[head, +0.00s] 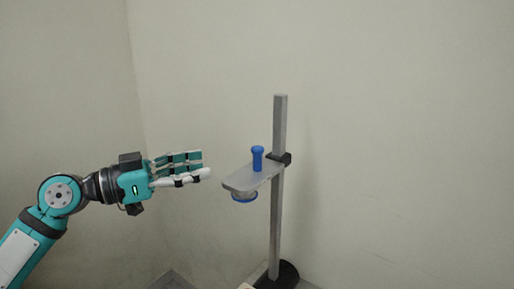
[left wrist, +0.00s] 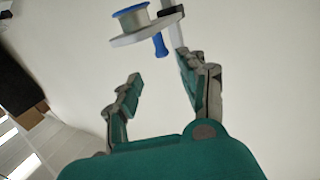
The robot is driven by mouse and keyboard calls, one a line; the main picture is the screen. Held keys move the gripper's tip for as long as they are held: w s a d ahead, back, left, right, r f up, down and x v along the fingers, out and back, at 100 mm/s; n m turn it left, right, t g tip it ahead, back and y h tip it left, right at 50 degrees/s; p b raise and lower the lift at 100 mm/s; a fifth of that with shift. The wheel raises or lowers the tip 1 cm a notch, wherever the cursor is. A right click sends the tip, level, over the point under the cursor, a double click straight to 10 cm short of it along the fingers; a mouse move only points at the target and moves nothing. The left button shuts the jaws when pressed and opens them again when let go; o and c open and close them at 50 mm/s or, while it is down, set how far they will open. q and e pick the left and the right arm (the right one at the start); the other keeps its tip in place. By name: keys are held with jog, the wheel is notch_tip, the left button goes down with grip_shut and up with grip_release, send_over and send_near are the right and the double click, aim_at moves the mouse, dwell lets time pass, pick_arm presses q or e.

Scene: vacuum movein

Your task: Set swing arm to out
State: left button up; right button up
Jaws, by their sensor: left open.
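The swing arm (head: 248,178) is a flat grey plate clamped to an upright grey post (head: 278,215) by a black collar (head: 281,159). A blue handle (head: 257,158) stands up from it, and a round blue-rimmed piece (head: 244,197) hangs under its left end. My left gripper (head: 206,165) is open and empty, just left of the swing arm and apart from it. In the left wrist view, the swing arm (left wrist: 150,31) and blue handle (left wrist: 160,45) lie beyond the open fingers (left wrist: 158,70). My right gripper is not in view.
Plain pale walls (head: 400,120) are behind and to the left, meeting in a corner. The space right of the post looks clear.

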aim_at(261, 157)
pick_arm(q)
jog(key=p+x, duration=0.5)
jog(key=x, duration=0.8)
jog(key=shift+w+d+r, duration=0.1)
jog(key=shift+d, duration=0.05)
jog(key=shift+c, duration=0.3)
grip_shut()
jog(key=shift+d, duration=0.15)
jog(key=shift+w+d+f, duration=0.2)
jog(key=shift+f, duration=0.05)
jog(key=shift+w+d+f, duration=0.1)
jog(key=shift+w+f, duration=0.05)
jog(key=shift+f, duration=0.1)
